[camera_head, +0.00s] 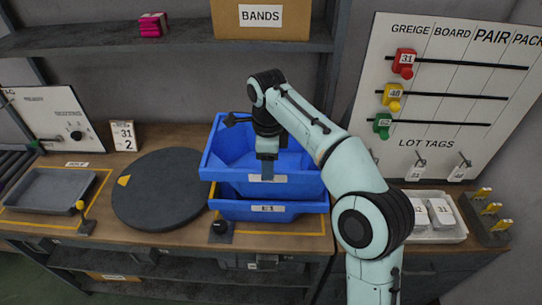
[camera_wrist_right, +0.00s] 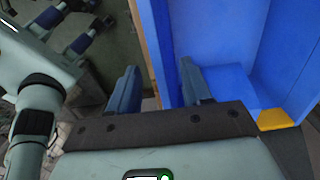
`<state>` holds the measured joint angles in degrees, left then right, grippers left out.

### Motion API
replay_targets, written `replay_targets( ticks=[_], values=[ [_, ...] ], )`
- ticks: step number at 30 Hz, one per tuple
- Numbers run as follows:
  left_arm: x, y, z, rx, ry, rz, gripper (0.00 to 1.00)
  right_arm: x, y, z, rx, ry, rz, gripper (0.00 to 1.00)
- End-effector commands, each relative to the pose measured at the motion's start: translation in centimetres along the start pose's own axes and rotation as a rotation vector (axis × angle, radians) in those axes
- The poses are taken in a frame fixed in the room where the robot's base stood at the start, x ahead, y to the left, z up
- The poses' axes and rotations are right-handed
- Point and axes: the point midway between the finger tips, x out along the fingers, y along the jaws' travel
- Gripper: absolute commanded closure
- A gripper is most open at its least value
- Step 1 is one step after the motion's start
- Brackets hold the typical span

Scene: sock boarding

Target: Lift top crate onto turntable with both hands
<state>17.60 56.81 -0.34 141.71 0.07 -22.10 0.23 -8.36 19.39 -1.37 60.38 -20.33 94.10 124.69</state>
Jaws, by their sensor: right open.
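The top crate (camera_head: 222,150) is blue, open and rests on a second blue crate (camera_head: 310,207) with a white label. The top crate sits slightly askew over the lower one. The round dark turntable (camera_head: 160,195) with a yellow mark lies left of the crates and is bare. My right gripper (camera_head: 267,176) points down at the top crate's front wall, partly covering its label. In the right wrist view the right gripper (camera_wrist_right: 160,85) is open, with blue crate wall (camera_wrist_right: 167,40) beyond and between its fingers. Whether the fingers touch it I cannot tell.
A grey tray (camera_head: 45,190) lies at the far left of the table. A small black knob stand (camera_head: 221,232) stands in front of the crates. A white tray (camera_head: 440,232) with tags is at right. A shelf (camera_head: 150,38) with a BANDS box (camera_head: 262,20) hangs above.

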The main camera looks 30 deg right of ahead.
Motion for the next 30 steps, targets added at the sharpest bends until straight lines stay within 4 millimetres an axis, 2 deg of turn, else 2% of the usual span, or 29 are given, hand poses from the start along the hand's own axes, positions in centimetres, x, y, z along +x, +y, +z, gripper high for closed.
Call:
replay_targets(
  ticks=[1, 6, 15, 16, 20, 21, 30],
  values=[
    [0.7, -0.3, 0.3, -0.001, -0.004, -0.001, 0.57, 1.3, 0.0, -0.2, 0.001, 0.003, 0.004, 0.51],
    [1.5, -0.8, 0.6, -0.003, -0.01, -0.003, 0.57, 3.6, 0.0, -0.3, -0.001, 0.002, 0.003, 0.51],
    [1.6, -0.8, 0.6, -0.003, -0.01, -0.003, 0.57, 4.0, -0.1, -0.2, -0.002, 0.0, 0.0, 0.51],
    [1.6, -0.8, 0.6, -0.003, -0.01, -0.003, 0.57, 4.0, -0.1, -0.2, -0.002, 0.0, 0.0, 0.54],
    [1.6, -0.8, 0.6, -0.003, -0.01, -0.003, 0.57, 4.0, -0.1, -0.2, -0.002, 0.0, 0.0, 0.97],
    [1.6, -0.8, 0.6, -0.003, -0.01, -0.003, 0.57, 4.0, -0.1, -0.2, -0.002, 0.0, 0.0, 1.0],
    [1.6, -0.8, 0.6, -0.003, -0.01, -0.003, 0.57, 4.0, -0.1, -0.2, -0.001, -0.001, -0.001, 1.0]
  ],
)
